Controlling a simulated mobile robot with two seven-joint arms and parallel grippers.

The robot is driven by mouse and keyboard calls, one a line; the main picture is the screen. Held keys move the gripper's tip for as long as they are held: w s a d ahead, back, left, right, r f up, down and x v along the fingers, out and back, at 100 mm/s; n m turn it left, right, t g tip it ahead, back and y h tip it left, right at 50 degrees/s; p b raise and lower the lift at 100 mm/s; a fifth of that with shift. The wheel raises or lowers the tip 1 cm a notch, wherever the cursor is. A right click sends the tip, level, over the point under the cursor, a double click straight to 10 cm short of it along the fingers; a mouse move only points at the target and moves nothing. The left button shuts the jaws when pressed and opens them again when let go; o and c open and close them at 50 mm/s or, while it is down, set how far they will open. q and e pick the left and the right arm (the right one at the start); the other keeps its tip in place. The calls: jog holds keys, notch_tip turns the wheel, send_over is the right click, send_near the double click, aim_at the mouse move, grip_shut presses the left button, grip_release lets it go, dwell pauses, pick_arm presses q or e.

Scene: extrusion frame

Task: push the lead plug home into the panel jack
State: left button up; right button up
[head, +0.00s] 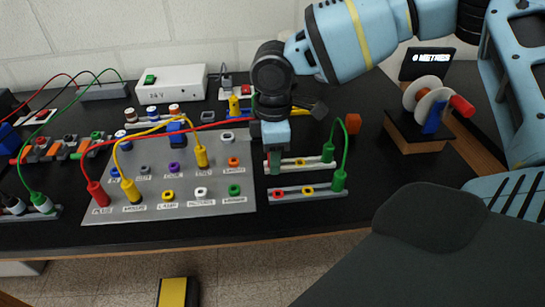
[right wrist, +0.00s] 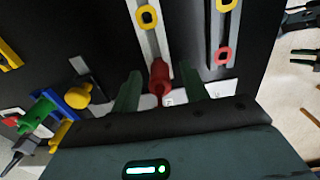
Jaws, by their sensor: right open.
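My right gripper (head: 275,168) points down over the left end of the rear grey socket strip (head: 312,162), right of the grey jack panel (head: 225,205). In the right wrist view its green fingers (right wrist: 160,92) are open. A red plug (right wrist: 158,78) stands between them at the end of a strip, with a gap seen on each side. How deep it sits cannot be told. A red lead (head: 175,132) runs from a red plug (head: 97,193) at the panel's front left corner to behind my right gripper. My left gripper is not in view.
Yellow plugs (head: 131,190) and a yellow lead stand on the panel. A green lead (head: 345,150) joins the rear strip to a front strip (head: 310,193). A white box (head: 170,83) stands behind. A spool stand (head: 415,133) is at right. The bench front edge is near.

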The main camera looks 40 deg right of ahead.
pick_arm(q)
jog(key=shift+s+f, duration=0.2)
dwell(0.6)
pick_arm(e)
grip_shut()
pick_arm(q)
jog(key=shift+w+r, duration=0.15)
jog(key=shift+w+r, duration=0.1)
pick_arm(e)
jog(key=shift+r, duration=0.15)
